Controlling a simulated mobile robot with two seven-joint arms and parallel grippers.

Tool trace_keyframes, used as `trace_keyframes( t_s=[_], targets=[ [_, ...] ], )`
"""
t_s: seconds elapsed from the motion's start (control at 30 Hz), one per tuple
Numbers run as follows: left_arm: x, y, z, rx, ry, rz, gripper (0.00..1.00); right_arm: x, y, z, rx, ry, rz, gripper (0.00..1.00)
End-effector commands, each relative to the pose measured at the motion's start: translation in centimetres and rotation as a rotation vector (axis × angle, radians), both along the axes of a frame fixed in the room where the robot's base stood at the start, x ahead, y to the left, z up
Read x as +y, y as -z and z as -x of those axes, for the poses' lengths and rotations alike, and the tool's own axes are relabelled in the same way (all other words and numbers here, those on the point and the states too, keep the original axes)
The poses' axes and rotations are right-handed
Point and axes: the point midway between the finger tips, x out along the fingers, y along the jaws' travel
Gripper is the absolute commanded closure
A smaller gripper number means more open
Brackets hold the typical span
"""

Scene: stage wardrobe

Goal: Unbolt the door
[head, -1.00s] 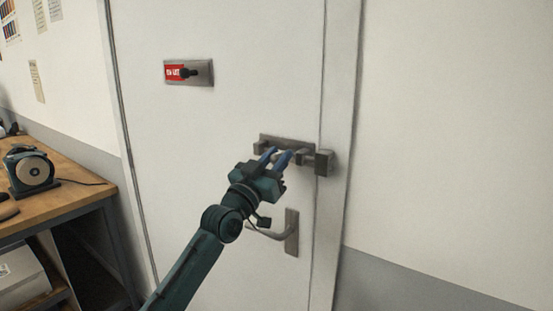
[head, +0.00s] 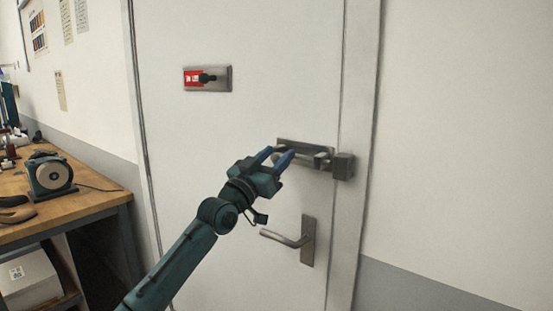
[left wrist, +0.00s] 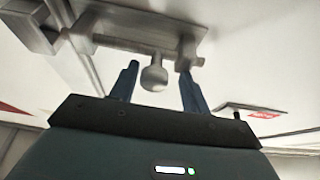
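A grey metal bolt (head: 318,152) is mounted on the white door (head: 240,130), with its block-shaped keeper (head: 343,166) on the frame at the right. My left gripper (head: 276,156) is at the left part of the bolt. In the left wrist view its two blue fingers (left wrist: 157,82) stand apart, one on each side of the bolt's round knob (left wrist: 153,77), with a gap visible beside it. The bolt plate (left wrist: 150,20) and keeper (left wrist: 35,33) show above the fingers. My right gripper is not in view.
A lever handle (head: 287,238) sits on the door below the bolt. A red-and-grey indicator plate (head: 207,78) is above left. A wooden workbench (head: 90,200) with a round device (head: 50,176) stands at the left. The wall right of the frame is clear.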

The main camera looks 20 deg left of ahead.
Motion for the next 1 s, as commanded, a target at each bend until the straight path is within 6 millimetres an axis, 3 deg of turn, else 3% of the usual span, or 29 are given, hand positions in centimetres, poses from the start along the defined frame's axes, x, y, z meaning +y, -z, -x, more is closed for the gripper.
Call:
trace_keyframes(
  t_s=[0.37,0.8,1.0],
  targets=[
    [0.3,0.8,1.1,0.001,0.004,0.000,0.53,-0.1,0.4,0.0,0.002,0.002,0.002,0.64],
    [3.5,4.4,9.0,0.002,0.000,-0.003,0.53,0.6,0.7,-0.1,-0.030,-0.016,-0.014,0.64],
    [4.4,5.0,10.9,0.000,0.001,-0.001,0.53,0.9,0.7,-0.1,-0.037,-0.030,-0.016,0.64]
  ],
)
